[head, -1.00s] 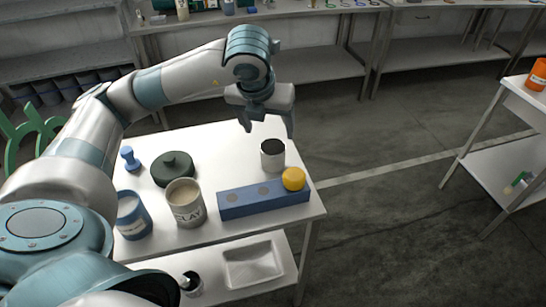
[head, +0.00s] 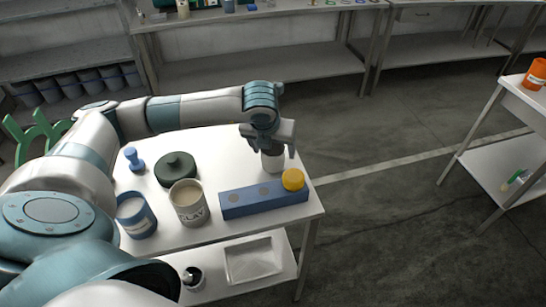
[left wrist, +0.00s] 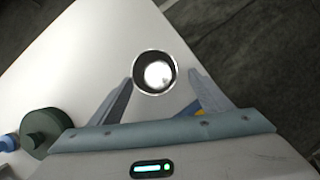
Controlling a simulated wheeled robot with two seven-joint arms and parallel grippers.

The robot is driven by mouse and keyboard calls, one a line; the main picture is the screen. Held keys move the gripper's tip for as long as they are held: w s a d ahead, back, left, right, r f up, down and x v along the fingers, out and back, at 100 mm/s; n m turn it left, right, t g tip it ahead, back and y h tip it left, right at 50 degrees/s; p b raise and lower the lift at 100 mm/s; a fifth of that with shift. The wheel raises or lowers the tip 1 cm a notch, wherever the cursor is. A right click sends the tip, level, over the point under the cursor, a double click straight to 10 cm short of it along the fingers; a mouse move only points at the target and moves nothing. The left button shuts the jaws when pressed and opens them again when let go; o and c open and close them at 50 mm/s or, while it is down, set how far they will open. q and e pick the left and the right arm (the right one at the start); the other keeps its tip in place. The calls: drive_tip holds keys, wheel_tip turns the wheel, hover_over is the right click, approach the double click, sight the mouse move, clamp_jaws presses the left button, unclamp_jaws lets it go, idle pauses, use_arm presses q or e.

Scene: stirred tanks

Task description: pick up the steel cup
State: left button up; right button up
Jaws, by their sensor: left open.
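The steel cup (head: 272,161) stands upright on the white table near its far right corner, behind the blue block. In the head view my left gripper (head: 271,150) is right above it and hides its top. In the left wrist view the cup (left wrist: 155,72) shows its round rim and bright inside from above. The open fingers of my left gripper (left wrist: 161,85) lie on either side of it in that view, with a gap on each side. I cannot tell whether the fingertips are below the rim. My right gripper is not in view.
A blue block (head: 240,202) with a yellow knob (head: 293,180) stands in front of the cup. A labelled clay pot (head: 189,205), a blue-and-white pot (head: 134,217), a dark green lidded thing (head: 175,168) and a small blue peg (head: 133,158) stand to the left.

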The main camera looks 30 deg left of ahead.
sight(273, 154)
use_arm(q)
drive_tip(key=shift+w+a+f+p, duration=0.3)
drive_tip(key=shift+f+p, duration=0.15)
drive_tip(key=shift+p, duration=0.15)
drive_tip(key=p+x, duration=0.1)
drive_tip(key=x, duration=0.2)
drive_tip(key=shift+a+p, duration=0.2)
drive_tip(key=shift+p, duration=0.1)
drive_tip(key=shift+w+f, duration=0.15)
drive_tip(key=shift+f, duration=0.35)
drive_tip(key=c, duration=1.1)
